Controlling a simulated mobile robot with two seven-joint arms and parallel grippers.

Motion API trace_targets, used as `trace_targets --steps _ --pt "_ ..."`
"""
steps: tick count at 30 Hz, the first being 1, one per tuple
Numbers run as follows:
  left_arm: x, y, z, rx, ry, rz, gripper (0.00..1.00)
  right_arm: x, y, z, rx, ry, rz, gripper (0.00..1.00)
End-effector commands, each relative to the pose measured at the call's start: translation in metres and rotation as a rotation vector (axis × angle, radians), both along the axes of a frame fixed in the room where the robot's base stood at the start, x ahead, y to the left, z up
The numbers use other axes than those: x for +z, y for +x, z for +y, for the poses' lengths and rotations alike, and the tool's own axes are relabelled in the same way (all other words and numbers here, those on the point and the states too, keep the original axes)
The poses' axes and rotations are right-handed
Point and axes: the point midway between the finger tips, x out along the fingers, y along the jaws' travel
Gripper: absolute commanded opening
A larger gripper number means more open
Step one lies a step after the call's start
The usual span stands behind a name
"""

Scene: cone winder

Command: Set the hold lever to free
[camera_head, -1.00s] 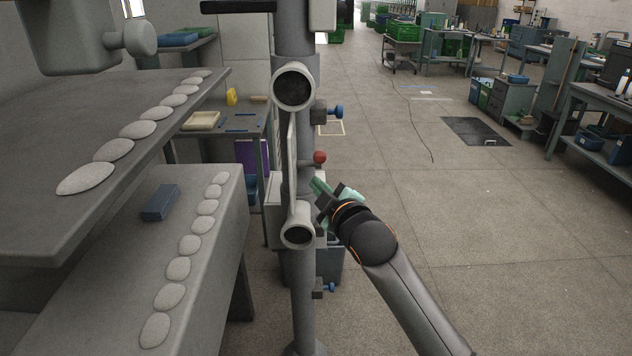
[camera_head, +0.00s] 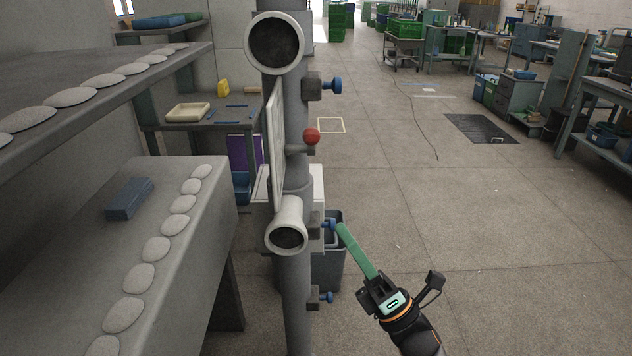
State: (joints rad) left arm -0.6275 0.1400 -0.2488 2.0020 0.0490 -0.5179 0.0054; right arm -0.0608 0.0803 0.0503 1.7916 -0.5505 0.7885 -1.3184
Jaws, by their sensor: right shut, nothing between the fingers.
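A short lever with a red ball knob (camera_head: 312,136) sticks out to the right from the grey upright column (camera_head: 293,180); I cannot tell whether this is the hold lever. Blue knobs on dark mounts sit above it (camera_head: 332,86) and below it (camera_head: 329,224) on the same column. My right gripper (camera_head: 344,230) comes in from the lower right with its green fingers shut and empty. Its fingertips are below the red knob, close to the middle blue knob; I cannot tell whether they touch it. My left gripper is not in view.
Two round white-rimmed tubes (camera_head: 275,43) (camera_head: 288,236) project from the column towards me. Grey machine tables (camera_head: 150,290) with rows of pale discs fill the left. A grey bin (camera_head: 327,265) stands behind the column.

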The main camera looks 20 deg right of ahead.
Motion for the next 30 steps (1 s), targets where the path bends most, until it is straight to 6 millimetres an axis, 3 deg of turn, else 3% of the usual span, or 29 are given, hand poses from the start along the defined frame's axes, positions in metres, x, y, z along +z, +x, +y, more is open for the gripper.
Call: trace_targets --steps 7,16,22,30 --pt "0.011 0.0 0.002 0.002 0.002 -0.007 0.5 0.029 0.022 0.015 0.003 0.001 -0.006 0.0" --pt "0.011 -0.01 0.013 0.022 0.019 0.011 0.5 0.072 0.062 0.041 0.004 0.002 -0.004 0.0" --pt "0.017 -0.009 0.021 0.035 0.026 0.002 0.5 0.093 0.075 0.03 0.002 0.001 -0.002 0.0" --pt "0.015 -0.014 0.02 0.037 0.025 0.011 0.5 0.1 0.08 0.026 0.002 0.002 0.001 0.0"
